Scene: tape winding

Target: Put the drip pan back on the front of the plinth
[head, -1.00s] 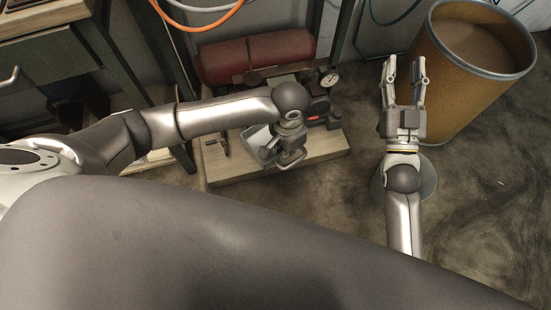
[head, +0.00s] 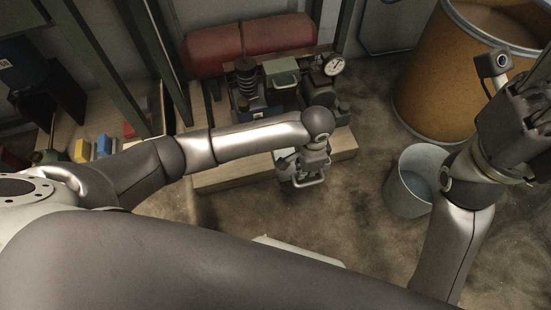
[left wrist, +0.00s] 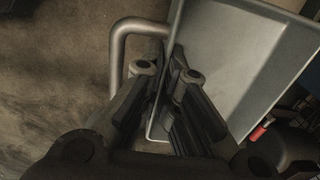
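The drip pan is a grey, shallow metal tray with a bent tube handle. In the left wrist view the pan (left wrist: 240,55) fills the upper right, and its handle (left wrist: 118,50) is at upper left. My left gripper (left wrist: 166,75) has its fingers close on both sides of the pan's rim. In the head view the left gripper (head: 312,170) hangs at the front edge of the wooden plinth (head: 228,180), with the pan (head: 286,164) mostly hidden beneath it. I cannot tell whether the pan touches the plinth. My right gripper (head: 520,115) is at the right edge, its fingertips not clear.
Machinery with a green-topped box (head: 281,72) and a gauge (head: 334,66) stands on the plinth. A red cylinder (head: 250,45) lies behind. A metal bucket (head: 408,182) and a large brown drum (head: 435,85) stand at right. Coloured blocks (head: 103,146) are on the left shelf.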

